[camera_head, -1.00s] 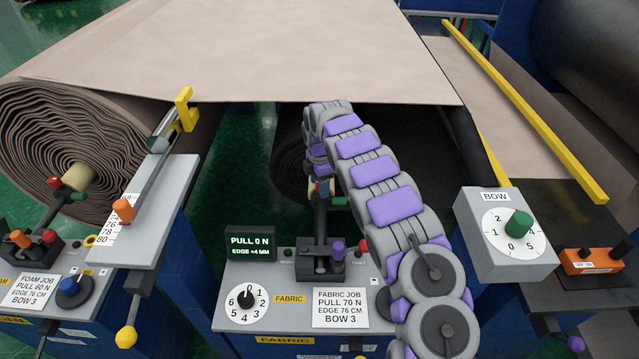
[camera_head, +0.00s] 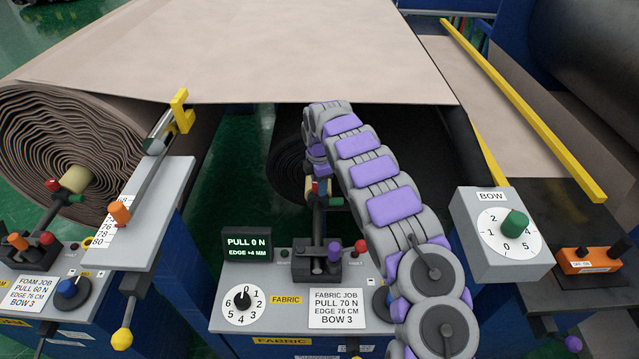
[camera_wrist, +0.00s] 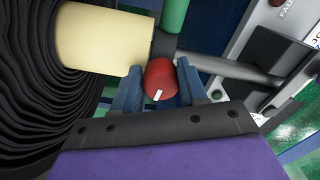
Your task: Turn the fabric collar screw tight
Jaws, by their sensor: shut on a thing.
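The fabric collar screw is a red knob with a white mark (camera_wrist: 160,78), seen in the wrist view between my two blue fingers. My gripper (camera_wrist: 160,88) is shut on it. The knob sits beside a cream core end (camera_wrist: 105,38) and a dark collar on a grey shaft (camera_wrist: 230,68). A green part (camera_wrist: 174,15) sticks up from the collar. In the head view my gripper (camera_head: 318,182) is at the end of my grey and purple arm, by the fabric roll (camera_head: 288,165). The arm hides most of the knob there.
The fabric panel (camera_head: 217,312) stands below, with a display (camera_head: 247,243) reading PULL 0 N and EDGE +4 MM. A job card (camera_head: 336,308) reads PULL 70 N, EDGE 76 CM, BOW 3. A bow dial box (camera_head: 487,265) stands right of my arm; the foam roll (camera_head: 45,140) is left.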

